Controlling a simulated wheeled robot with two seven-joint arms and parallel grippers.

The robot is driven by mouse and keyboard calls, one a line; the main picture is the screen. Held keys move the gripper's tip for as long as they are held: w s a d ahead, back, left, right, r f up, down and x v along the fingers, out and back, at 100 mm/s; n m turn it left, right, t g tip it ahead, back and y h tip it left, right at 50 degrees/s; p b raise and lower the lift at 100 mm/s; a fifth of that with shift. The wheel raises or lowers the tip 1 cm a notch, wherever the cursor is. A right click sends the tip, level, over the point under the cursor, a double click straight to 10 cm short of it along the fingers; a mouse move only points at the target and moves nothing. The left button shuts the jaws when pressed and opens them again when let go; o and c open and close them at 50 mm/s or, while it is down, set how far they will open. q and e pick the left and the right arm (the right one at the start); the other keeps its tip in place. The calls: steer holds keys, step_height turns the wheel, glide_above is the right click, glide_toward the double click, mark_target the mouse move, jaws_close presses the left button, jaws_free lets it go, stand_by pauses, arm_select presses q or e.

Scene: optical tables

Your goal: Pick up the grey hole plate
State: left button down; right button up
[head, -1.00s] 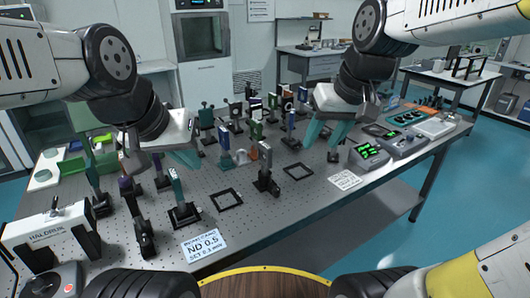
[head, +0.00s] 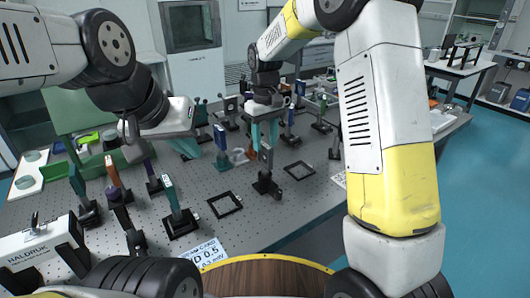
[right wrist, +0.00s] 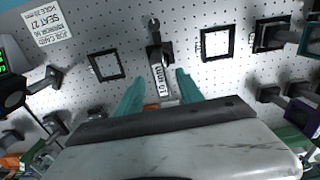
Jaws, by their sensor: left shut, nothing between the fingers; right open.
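The grey hole plate (head: 266,160) stands upright on a black post holder in the head view. Seen from above in the right wrist view, the plate (right wrist: 160,80) has a pale label along it. My right gripper (head: 264,136) is open over the plate, teal fingers pointing down. In the right wrist view one finger is on each side of the plate, with gaps; I cannot tell how far down they reach. My left gripper (head: 190,148) is shut and empty, above the table at the left, away from the plate.
Empty square black frames lie either side of the plate, one at left (head: 225,204) and one at right (head: 298,170). Several other mounted posts crowd the table. A printed ND 0.5 card (head: 207,254) lies at the front edge.

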mark_target(265, 155)
step_height(265, 155, down, 6)
steer(key=shift+r, duration=0.1)
jaws_close()
stand_by(0.4)
